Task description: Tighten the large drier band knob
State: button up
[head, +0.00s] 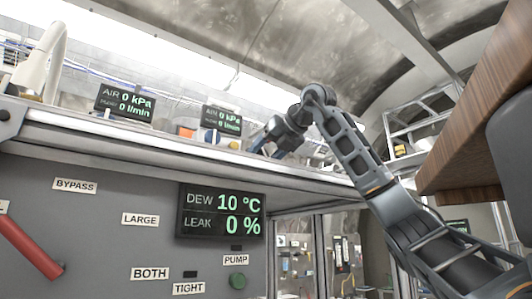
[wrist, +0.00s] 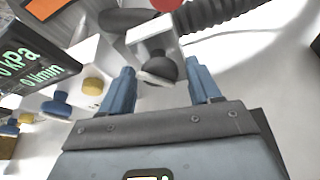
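My gripper (wrist: 163,74) is open in the wrist view, its two blue fingers spread apart. A dark round knob (wrist: 161,68) on a pale block lies between the fingertips in the picture; I cannot tell whether the fingers touch it. It may be the large drier's band knob, but no label shows on it. In the head view my gripper (head: 266,138) is over the bench top at the right, and its fingertips are hard to make out. The knob cannot be made out there.
Blue knobs (wrist: 56,105) and a yellow knob (wrist: 93,86) stand left of my gripper. A ribbed dark hose (wrist: 220,14) runs behind. Below the bench edge, a panel display (head: 222,212) reads DEW 10 °C, LEAK 0 %. A red lever (head: 30,247) and green button (head: 237,281) are there.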

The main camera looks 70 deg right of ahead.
jog(key=c, duration=0.9)
jog(key=shift+f+m+b, duration=0.25)
jog(key=shift+m+b, duration=0.25)
jog(key=shift+b, duration=0.25)
jog(key=shift+r+m+t+y+b, duration=0.2)
jog(key=shift+m+t+y+b, duration=0.15)
jog(key=shift+m+t+y, duration=0.2)
jog(key=o, duration=1)
jog(key=shift+o, duration=0.2)
jog(key=v, duration=0.8)
jog(key=shift+b, duration=0.4)
